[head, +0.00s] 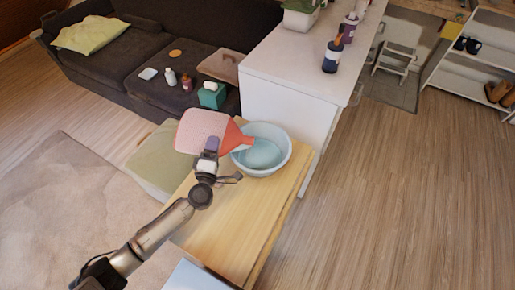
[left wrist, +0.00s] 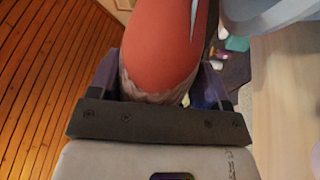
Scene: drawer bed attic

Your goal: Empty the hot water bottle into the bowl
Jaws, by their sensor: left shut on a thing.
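The hot water bottle (head: 205,130) has a pink patterned body and a red-orange neck end. In the head view it is tilted on its side, with its neck at the near-left rim of the light blue bowl (head: 278,165). The bowl stands on a wooden table and shows a blue surface inside; I cannot tell how much liquid is in it. My left gripper (head: 211,148) is shut on the bottle. In the left wrist view the red bottle (left wrist: 163,40) fills the space between the fingers, and part of the bowl (left wrist: 275,12) shows at the top right. My right gripper is not in view.
The wooden table (head: 235,235) has bare room in front of the bowl. A white cabinet (head: 290,75) with bottles and a plant stands close behind. A dark sofa (head: 120,60) holds a tissue box (head: 211,96) and several small items. A green cushion (head: 158,165) lies left of the table.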

